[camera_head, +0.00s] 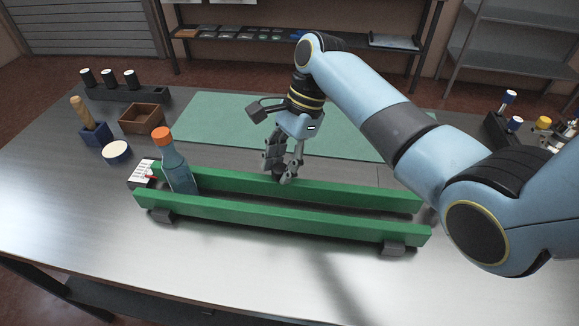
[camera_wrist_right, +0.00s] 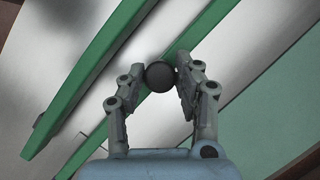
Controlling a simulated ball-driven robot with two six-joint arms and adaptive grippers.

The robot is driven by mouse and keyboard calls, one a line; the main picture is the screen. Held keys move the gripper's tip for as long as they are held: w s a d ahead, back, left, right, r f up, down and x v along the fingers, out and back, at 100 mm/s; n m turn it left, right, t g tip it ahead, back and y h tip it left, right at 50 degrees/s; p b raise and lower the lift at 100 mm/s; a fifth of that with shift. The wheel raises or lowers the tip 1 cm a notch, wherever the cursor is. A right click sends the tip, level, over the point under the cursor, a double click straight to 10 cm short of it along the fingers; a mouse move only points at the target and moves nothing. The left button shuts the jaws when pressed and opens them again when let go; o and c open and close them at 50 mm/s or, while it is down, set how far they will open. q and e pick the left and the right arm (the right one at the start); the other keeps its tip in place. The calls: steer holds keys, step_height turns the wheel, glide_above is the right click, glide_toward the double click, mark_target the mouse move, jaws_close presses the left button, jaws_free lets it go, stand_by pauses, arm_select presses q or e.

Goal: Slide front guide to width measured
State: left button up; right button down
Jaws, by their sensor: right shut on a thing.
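Two long green guide rails lie parallel on the table, with a gap between them. The nearer rail (camera_head: 290,225) has dark blocks at its ends. My right gripper (camera_head: 283,176) is at the farther rail (camera_head: 345,192), its fingers shut around a dark round knob. In the right wrist view the knob (camera_wrist_right: 160,76) sits between the fingertips, beside a green rail (camera_wrist_right: 205,30). A blue bottle with an orange cap (camera_head: 177,165) stands between the rails at their left end. A white scale card with a red mark (camera_head: 142,171) lies beside it. My left gripper is out of view.
Left of the rails are a brown tray (camera_head: 141,131), a white round lid (camera_head: 116,153), a blue block holding a wooden-handled tool (camera_head: 92,131) and a rack with dark cylinders (camera_head: 108,84). A green mat (camera_head: 215,118) lies behind. The table front is clear.

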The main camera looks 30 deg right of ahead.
steer(key=shift+s+f, duration=0.15)
steer(key=shift+s, duration=0.05)
steer(key=c, duration=1)
jaws_free()
steer(key=shift+s+a, duration=0.1)
steer(key=shift+a, duration=0.05)
steer(key=shift+o, duration=0.2)
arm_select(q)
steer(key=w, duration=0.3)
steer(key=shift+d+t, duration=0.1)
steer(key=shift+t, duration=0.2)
arm_select(e)
steer(key=v, duration=1.2)
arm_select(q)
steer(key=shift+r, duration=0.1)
